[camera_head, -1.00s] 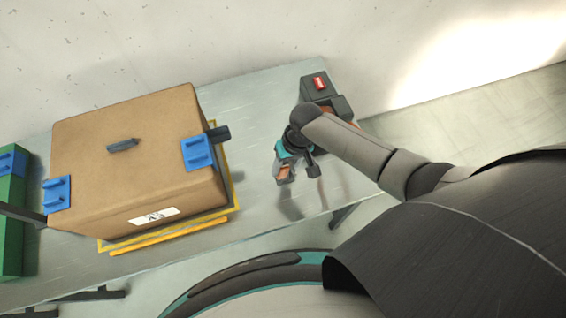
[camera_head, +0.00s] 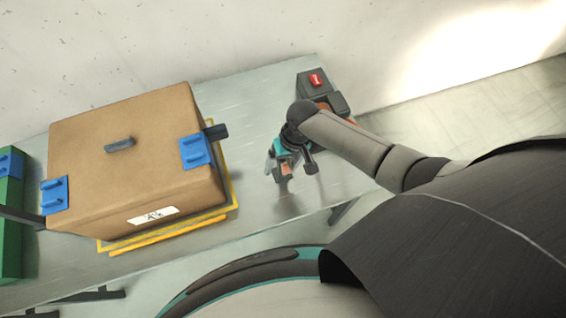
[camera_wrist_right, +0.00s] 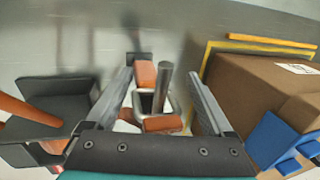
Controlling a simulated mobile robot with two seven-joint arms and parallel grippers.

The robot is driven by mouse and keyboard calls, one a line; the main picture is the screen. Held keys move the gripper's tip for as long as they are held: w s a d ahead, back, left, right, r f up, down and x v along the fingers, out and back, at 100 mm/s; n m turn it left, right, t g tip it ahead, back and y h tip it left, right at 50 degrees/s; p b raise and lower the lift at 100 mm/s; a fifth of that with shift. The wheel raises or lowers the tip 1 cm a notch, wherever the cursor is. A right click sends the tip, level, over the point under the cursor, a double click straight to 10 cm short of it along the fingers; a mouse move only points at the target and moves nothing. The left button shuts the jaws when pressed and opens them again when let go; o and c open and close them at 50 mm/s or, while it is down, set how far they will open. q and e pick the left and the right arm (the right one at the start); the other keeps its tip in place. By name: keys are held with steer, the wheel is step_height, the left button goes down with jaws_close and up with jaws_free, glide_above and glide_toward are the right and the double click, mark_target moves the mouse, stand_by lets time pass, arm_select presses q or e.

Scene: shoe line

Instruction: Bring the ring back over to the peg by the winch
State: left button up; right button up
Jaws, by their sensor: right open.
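My right gripper (camera_head: 289,168) is open, low over the bench in the head view. In the right wrist view, a grey metal peg (camera_wrist_right: 163,86) stands between its spread fingers. A pale frame with orange pads, which looks like the ring (camera_wrist_right: 162,124), sits low around or beside the peg; I cannot tell which. The fingers flank both without visibly gripping either. The ring's orange also shows at the fingertips in the head view (camera_head: 286,170). The dark unit with a red switch, apparently the winch (camera_head: 315,84), stands behind my right wrist. My left gripper is not in view.
A large cardboard box (camera_head: 100,185) with blue brackets stands left of my right gripper, inside a yellow outline (camera_head: 170,235). It is close on the right in the wrist view. A green block (camera_head: 12,225) is at far left. Bare bench (camera_head: 255,100) lies behind.

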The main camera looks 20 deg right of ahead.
steer(key=p+v, duration=0.2)
steer(key=v, duration=1.3)
steer(key=shift+r, duration=0.1)
